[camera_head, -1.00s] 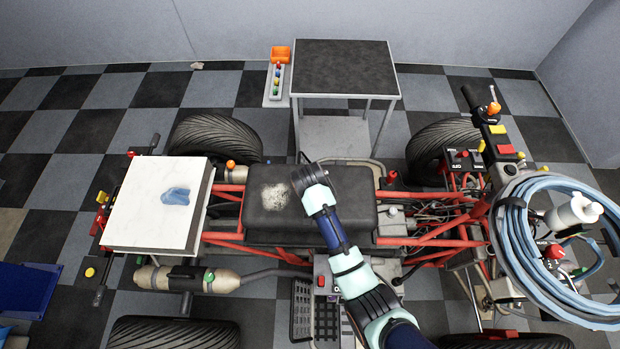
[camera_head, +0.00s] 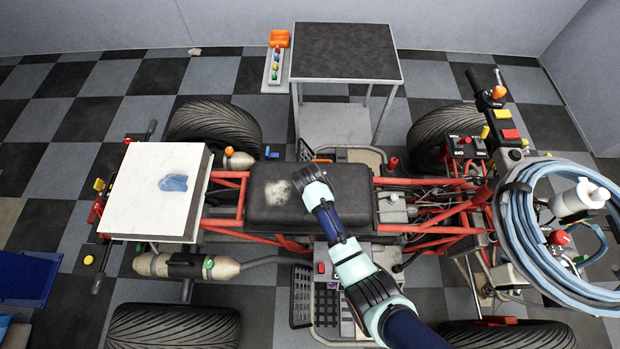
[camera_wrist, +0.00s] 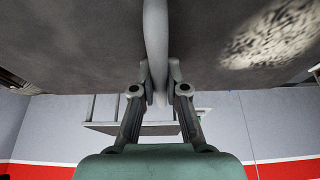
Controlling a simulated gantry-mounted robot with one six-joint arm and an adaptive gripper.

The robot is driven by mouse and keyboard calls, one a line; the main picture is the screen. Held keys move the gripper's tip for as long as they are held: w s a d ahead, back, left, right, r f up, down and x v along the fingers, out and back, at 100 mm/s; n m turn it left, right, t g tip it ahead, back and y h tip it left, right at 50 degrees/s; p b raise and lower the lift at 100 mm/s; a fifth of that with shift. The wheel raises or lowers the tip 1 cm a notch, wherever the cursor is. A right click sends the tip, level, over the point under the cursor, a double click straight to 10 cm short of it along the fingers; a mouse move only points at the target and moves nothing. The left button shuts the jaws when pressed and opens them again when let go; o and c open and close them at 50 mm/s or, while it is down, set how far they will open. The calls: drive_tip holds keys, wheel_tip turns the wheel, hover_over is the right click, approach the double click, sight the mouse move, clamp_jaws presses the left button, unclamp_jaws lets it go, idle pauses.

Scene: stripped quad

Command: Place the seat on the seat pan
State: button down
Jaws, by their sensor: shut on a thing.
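The seat (camera_head: 340,200) is a black, padded block with a pale worn patch near its left side. It lies lengthwise over the middle of the red quad frame (camera_head: 230,198). My gripper (camera_head: 311,178) is at the seat's top, shut on a grey strap or handle (camera_wrist: 156,45) that stands between its fingers. The seat's dark surface (camera_wrist: 80,45) and pale patch fill the top of the wrist view. The seat pan is hidden, apparently beneath the seat. I cannot tell whether the seat touches it.
A white slab (camera_head: 150,210) with a blue cloth covers the quad's left end. Blue coiled hose (camera_head: 515,240) and a white bottle (camera_head: 578,198) are at the right. A dark-topped table (camera_head: 345,52) stands behind. Tyres surround the frame.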

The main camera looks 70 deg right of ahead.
drive_tip(key=c, duration=1.2)
unclamp_jaws()
drive_tip(key=shift+f, duration=0.1)
drive_tip(key=p+v, duration=0.3)
drive_tip(key=v, duration=0.9)
drive_tip(key=shift+d, duration=0.1)
drive_tip(key=w+a+r+n+t, duration=0.5)
drive_tip(key=w+a+r, duration=0.5)
drive_tip(key=a, duration=0.1)
drive_tip(key=a+r+n+t+y, duration=0.2)
drive_tip(key=a+r, duration=0.6)
drive_tip(key=a, duration=0.4)
drive_tip(key=a+r+n+t+y, duration=0.2)
drive_tip(key=a+r+n+t, duration=0.2)
drive_tip(key=a+r+n, duration=0.3)
drive_tip(key=a+r, duration=0.2)
drive_tip(key=a, duration=0.3)
drive_tip(key=shift+w+r, duration=0.3)
drive_tip(key=shift+w, duration=0.1)
